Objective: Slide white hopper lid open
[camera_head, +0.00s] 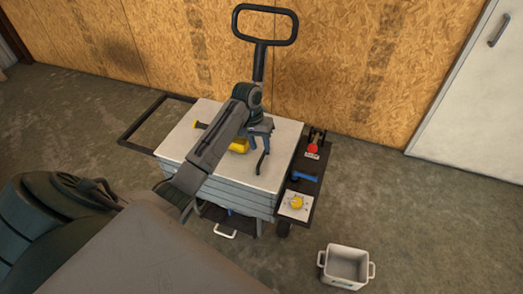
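The white lid (285,152) is a flat panel covering the top of a grey slatted hopper (235,193) in the middle of the head view. It appears to cover the whole top. My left arm reaches in from the lower left across the lid. My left gripper (258,152) is over the middle of the lid, pointing down. I cannot tell if it touches the lid or how far apart its fingers are. A yellow and dark tool (239,146) lies on the lid, partly hidden behind my arm. My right gripper is not in view.
A dark side shelf right of the hopper holds a red-topped device (312,149), a blue-handled tool (304,177) and a yellow knob on a white plate (296,203). A tall black handle (261,42) rises behind. A white bin (346,267) stands on the floor, lower right.

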